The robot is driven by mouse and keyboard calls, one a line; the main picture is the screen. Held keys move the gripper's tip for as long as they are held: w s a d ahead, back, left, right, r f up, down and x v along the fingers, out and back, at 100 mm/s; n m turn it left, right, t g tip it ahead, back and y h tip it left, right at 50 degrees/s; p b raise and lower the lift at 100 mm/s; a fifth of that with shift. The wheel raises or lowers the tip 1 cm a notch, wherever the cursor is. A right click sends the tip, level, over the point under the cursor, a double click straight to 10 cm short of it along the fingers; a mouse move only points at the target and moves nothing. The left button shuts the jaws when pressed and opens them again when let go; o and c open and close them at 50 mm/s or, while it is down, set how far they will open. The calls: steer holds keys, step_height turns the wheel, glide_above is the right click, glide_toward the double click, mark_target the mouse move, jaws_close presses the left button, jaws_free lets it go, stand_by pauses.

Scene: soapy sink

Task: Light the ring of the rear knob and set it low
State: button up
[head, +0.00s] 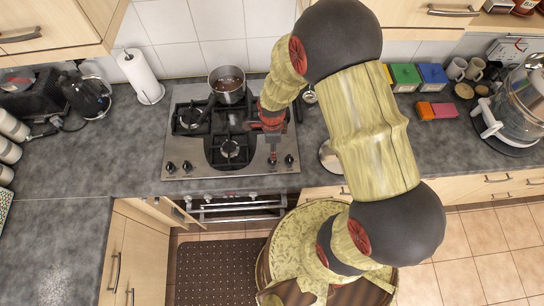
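The gas hob (205,171) is a steel-edged plate with black grates set in the dark counter. Small dark knobs line its front strip, two at the left (187,166) and two at the right, the outermost right one (289,159) in plain view. I cannot tell which one is the rear knob, or any knob's setting. My gripper (272,152) hangs over the right front part of the hob, close to the inner right knob. Contact is unclear, and its fingers are too small to read. A dark pot (228,84) sits on a back burner. No flame is visible.
My arm covers the hob's right back side. A paper towel roll (140,75) and a kettle (86,96) stand left. Sponges (436,111), coloured boxes (404,77) and mugs (456,69) stand right. The oven door (237,206) is below the hob.

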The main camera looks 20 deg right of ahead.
steer(key=shift+f+p, duration=0.3)
steer(key=shift+f, duration=3.6)
steer(key=shift+c, duration=1.4)
steer(key=c, duration=0.7)
steer(key=shift+c, duration=0.9)
